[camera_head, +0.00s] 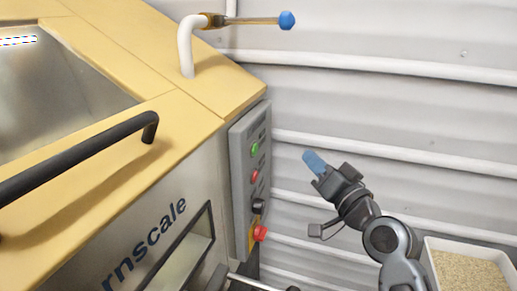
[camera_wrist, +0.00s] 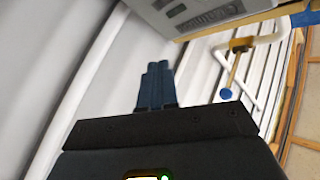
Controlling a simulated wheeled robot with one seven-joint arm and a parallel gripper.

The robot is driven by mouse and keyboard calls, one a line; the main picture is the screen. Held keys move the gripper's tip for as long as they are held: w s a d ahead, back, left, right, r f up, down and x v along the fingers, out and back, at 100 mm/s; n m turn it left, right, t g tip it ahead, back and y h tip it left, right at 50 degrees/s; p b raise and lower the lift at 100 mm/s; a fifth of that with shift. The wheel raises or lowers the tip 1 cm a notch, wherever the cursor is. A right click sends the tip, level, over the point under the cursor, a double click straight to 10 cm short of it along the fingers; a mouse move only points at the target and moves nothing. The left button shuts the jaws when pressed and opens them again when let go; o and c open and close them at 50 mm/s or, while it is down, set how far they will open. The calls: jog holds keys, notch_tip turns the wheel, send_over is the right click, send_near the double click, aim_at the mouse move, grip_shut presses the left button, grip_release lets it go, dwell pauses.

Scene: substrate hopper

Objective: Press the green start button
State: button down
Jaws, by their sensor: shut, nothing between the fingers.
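The green start button (camera_head: 254,148) is near the top of a grey control panel (camera_head: 238,170) on the hopper's right side. My gripper (camera_head: 313,161) is shut and empty, with blue fingers pointing up and left. In the head view it is to the right of the panel, about level with the green button and apart from it. The wrist view shows the closed fingers (camera_wrist: 158,72) in front of the ribbed wall. The panel's grey edge (camera_wrist: 195,14) shows above them, and the green button is not visible there.
Below the green button are a red button (camera_head: 254,175), a black knob (camera_head: 258,206) and a larger red button (camera_head: 261,233). A white pipe (camera_head: 186,50) with a blue-tipped lever (camera_head: 287,20) rises from the hopper. A black handrail (camera_head: 80,153) crosses its front. A grain-filled bin (camera_head: 431,262) stands lower right.

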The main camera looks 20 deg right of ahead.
aim_at(256, 149)
jog(key=shift+a, duration=0.1)
jog(key=w+a+p, duration=0.4)
jog(key=w+a, duration=0.1)
jog(key=a, duration=0.2)
jog(key=shift+p, duration=0.4)
jog(key=shift+w+a, duration=0.1)
dwell(1.8)
jog(key=shift+w+a, duration=0.2)
jog(key=shift+a, duration=0.05)
